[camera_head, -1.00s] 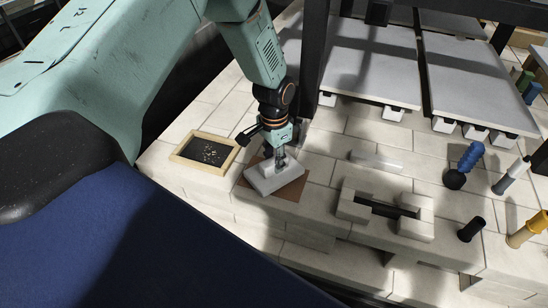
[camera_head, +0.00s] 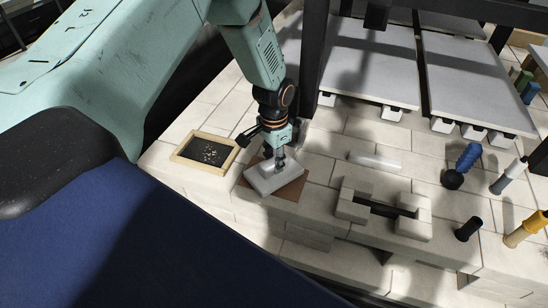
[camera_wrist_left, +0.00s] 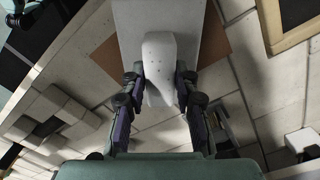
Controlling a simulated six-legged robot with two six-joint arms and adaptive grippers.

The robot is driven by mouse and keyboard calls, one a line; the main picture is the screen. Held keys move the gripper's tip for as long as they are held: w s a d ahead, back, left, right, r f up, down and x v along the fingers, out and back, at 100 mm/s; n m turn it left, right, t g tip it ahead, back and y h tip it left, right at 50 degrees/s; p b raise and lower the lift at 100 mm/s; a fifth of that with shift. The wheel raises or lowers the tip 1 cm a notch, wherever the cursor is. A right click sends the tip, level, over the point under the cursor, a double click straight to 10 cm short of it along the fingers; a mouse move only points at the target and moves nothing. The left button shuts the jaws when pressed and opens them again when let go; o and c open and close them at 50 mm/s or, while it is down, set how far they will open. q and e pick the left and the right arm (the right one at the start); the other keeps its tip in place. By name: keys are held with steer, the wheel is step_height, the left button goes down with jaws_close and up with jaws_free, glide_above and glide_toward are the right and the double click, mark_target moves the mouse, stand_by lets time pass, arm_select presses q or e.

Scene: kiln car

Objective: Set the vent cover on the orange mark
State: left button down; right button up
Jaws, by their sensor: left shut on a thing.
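The vent cover (camera_head: 268,180) is a pale grey slab with a raised block-like grip on top. In the head view it is over a brown-orange square (camera_head: 295,190) on the pale brickwork, whose edges show around it. I cannot tell whether its underside touches the square. My left gripper (camera_head: 281,164) points down and is shut on the vent cover. In the left wrist view the two fingers (camera_wrist_left: 160,90) close on the sides of the whitish grip (camera_wrist_left: 160,58), and the slab (camera_wrist_left: 190,20) hides most of the square (camera_wrist_left: 212,42). My right gripper is not in view.
A wood-framed tray (camera_head: 180,157) with small bits stands just left of the cover. Pale blocks around a dark slot (camera_head: 385,208) and a clear bar (camera_head: 375,161) lie to the right. Several cylinders, one black (camera_head: 468,228), stand farther right. A dark post (camera_head: 312,60) rises behind.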

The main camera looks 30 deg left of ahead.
arm_select(q)
steer(key=shift+f+b, duration=0.4)
steer(key=shift+f, duration=0.15)
stand_by(1.1)
steer(key=c, duration=0.9)
jaws_free()
steer(key=shift+c, duration=0.2)
steer(key=shift+r, duration=0.1)
steer(key=shift+r+p, duration=3.8)
steer(key=shift+r, duration=0.15)
step_height(320, 180, up, 12)
